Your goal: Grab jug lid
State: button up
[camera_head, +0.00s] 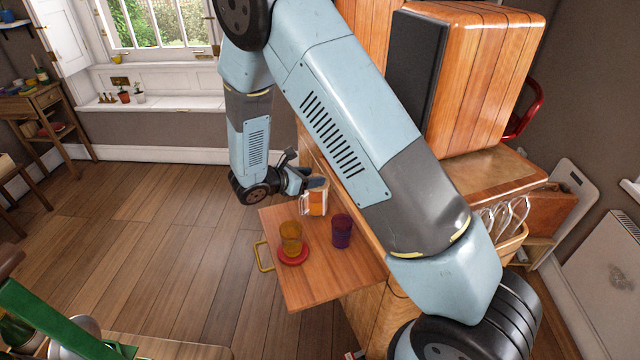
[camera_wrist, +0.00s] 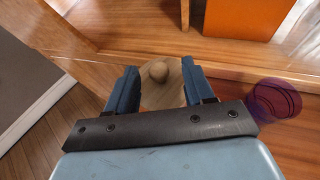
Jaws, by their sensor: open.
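The jug (camera_head: 316,201), orange and white with a handle on its left, stands near the back of a wooden flap. In the wrist view, the jug lid (camera_wrist: 163,96) is a round, pale tan disc with a rounded knob (camera_wrist: 157,71). My gripper (camera_wrist: 160,84) is open, with one blue finger on each side of the lid and the knob seen between them. I cannot tell whether the fingers touch the lid. In the head view, my gripper (camera_head: 305,180) is small and close to the top of the jug. The jug's body is hidden in the wrist view.
A purple glass (camera_head: 342,231) stands on the wooden flap (camera_head: 330,280), right of an amber glass (camera_head: 291,238) on a red saucer (camera_head: 293,256). The purple glass (camera_wrist: 275,100) is right of my gripper in the wrist view. A large wooden cabinet (camera_head: 485,80) rises behind my arm.

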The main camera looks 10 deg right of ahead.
jog(key=shift+c, duration=0.3)
grip_shut()
